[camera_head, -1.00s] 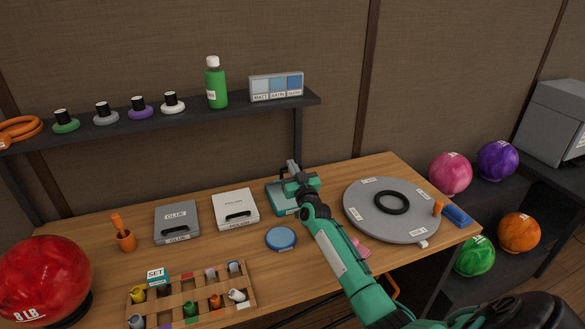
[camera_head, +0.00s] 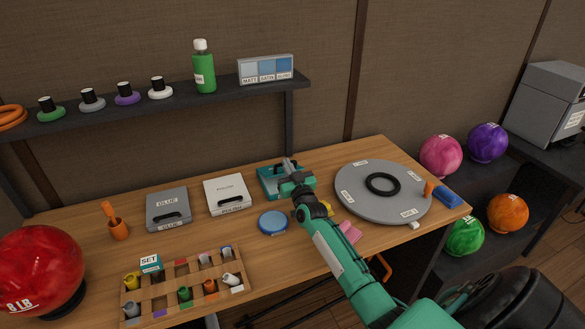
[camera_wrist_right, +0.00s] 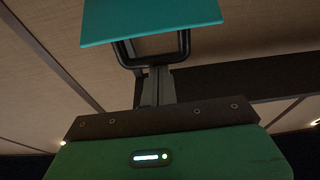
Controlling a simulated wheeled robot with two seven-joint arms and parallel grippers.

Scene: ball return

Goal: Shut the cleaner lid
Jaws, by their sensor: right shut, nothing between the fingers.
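The teal cleaner case (camera_head: 266,186) sits at the back of the wooden table, right of the white polish case. My right gripper (camera_head: 287,164) is over the case and hides part of it, so the lid's exact angle cannot be told in the head view. In the right wrist view a flat teal panel (camera_wrist_right: 150,24), seemingly the lid, is just beyond the fingers, with a black handle loop (camera_wrist_right: 186,52) at its near edge. The right fingers (camera_wrist_right: 158,84) are shut and empty close to this loop; contact cannot be told. My left gripper is not in view.
The grey glue case (camera_head: 168,198) and white polish case (camera_head: 227,184) stand left of it. A grey turntable (camera_head: 360,205) is on the right, a blue round tin (camera_head: 272,222) in front. A dark shelf (camera_head: 180,101) runs above the table's back.

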